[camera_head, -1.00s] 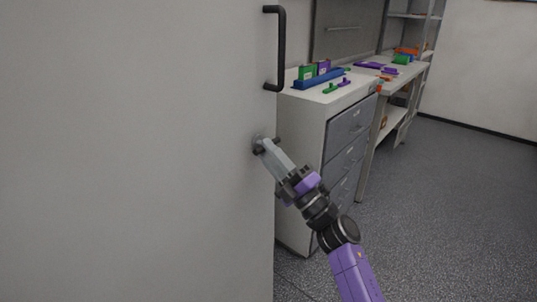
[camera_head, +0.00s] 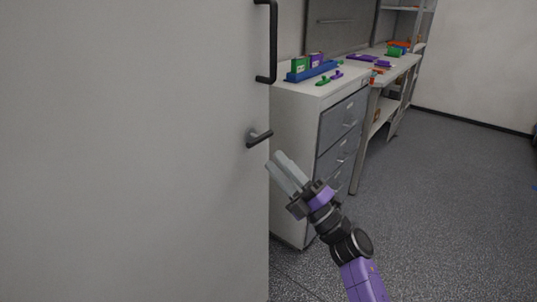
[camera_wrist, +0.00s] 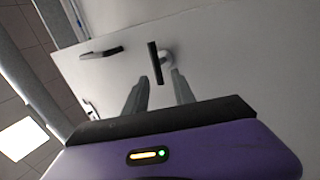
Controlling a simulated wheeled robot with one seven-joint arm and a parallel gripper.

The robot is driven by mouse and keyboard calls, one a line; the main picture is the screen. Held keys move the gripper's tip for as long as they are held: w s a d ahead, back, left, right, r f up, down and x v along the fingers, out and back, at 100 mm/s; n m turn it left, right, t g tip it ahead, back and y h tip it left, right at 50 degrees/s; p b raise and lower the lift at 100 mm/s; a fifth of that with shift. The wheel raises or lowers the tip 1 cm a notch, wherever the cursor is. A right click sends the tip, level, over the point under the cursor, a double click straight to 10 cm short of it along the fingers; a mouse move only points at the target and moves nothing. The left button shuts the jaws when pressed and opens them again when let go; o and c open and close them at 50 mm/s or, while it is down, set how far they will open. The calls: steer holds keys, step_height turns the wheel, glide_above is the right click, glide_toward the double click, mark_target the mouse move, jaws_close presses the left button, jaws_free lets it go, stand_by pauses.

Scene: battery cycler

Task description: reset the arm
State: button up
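My gripper (camera_head: 276,160) is in front of the right edge of a large white door (camera_head: 130,150), just below and right of its dark lever handle (camera_head: 259,137). The fingers are apart from the handle. In the wrist view my gripper (camera_wrist: 161,80) has its two grey fingers spread, with nothing between them. The lever handle (camera_wrist: 153,62) and its round mount show just beyond the fingertips. My purple and black arm reaches up from the lower right in the head view.
A dark bar handle (camera_head: 272,40) is higher on the door. Behind the door edge stands a drawer cabinet (camera_head: 290,150) with a blue rack (camera_head: 312,70) on top. A workbench (camera_head: 398,68) with coloured parts lies beyond. The grey floor (camera_head: 450,200) at right is clear.

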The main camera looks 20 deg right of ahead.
steer(key=shift+s+d+f, duration=0.3)
steer(key=shift+s+f, duration=0.1)
steer(key=shift+s, duration=0.15)
steer(key=s+d+r+m+t+h, duration=0.2)
steer(key=s+d+m+t+h, duration=0.2)
steer(key=s+m+h, duration=0.5)
steer(key=s+a+f+m+g+h+p, duration=0.1)
steer(key=s+m, duration=0.4)
steer(key=s, duration=0.7)
steer(key=s+a+f+m+g+h+p, duration=0.1)
steer(key=s+a+f+m+g+p, duration=0.3)
steer(key=s, duration=0.8)
steer(key=s+a+f+m+g+h+p, duration=0.1)
steer(key=s+a+f+m+g+p, duration=0.1)
steer(key=s, duration=1)
steer(key=a+m+g+p, duration=0.1)
steer(key=m+g+p, duration=0.1)
steer(key=m+g, duration=0.1)
steer(key=shift+a+f+m+g, duration=0.15)
steer(key=shift+a+m+g, duration=0.15)
steer(key=shift+m+g, duration=0.15)
